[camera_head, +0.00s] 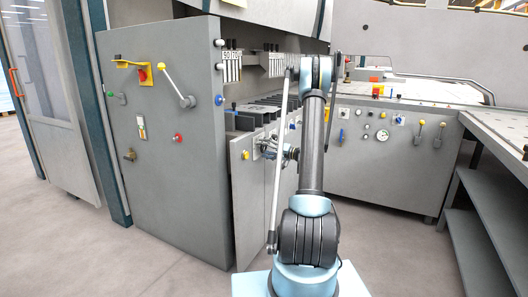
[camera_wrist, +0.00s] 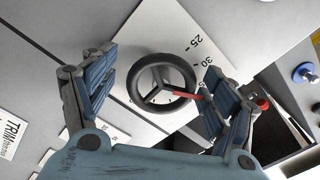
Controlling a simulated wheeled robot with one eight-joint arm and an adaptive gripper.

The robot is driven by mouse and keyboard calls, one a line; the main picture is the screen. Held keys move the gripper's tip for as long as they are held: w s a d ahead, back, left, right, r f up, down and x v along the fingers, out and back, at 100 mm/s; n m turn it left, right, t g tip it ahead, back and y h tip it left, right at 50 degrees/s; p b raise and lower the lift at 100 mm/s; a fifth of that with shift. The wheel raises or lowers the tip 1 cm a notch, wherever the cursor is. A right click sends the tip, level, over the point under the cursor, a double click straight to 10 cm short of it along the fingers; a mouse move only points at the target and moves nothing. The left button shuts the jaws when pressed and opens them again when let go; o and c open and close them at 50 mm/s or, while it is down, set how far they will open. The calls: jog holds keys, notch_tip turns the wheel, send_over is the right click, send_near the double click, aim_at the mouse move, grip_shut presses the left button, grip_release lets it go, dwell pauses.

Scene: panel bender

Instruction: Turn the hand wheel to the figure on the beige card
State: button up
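The black three-spoked hand wheel (camera_wrist: 137,72) is in the middle of the wrist view, in front of a white dial plate (camera_wrist: 180,28) with the figures 25 and 30. A red pointer (camera_wrist: 187,95) extends right from the wheel's hub, towards the 30 side. My gripper (camera_wrist: 160,70) is open, with one finger pad on each side of the wheel and gaps between them and the rim. In the head view my gripper (camera_head: 268,150) is at the machine's front panel, and the wheel cannot be made out. I cannot identify the beige card.
White labels, one reading TRIM (camera_wrist: 14,132), lie at the lower left of the wrist view. A blue knob (camera_wrist: 305,72) and a red button (camera_wrist: 262,102) are at its right. The grey cabinet (camera_head: 165,195) stands left in the head view; clear floor (camera_head: 150,260) lies in front.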

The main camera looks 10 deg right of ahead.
jog(key=v, duration=1.2)
dwell(1.5)
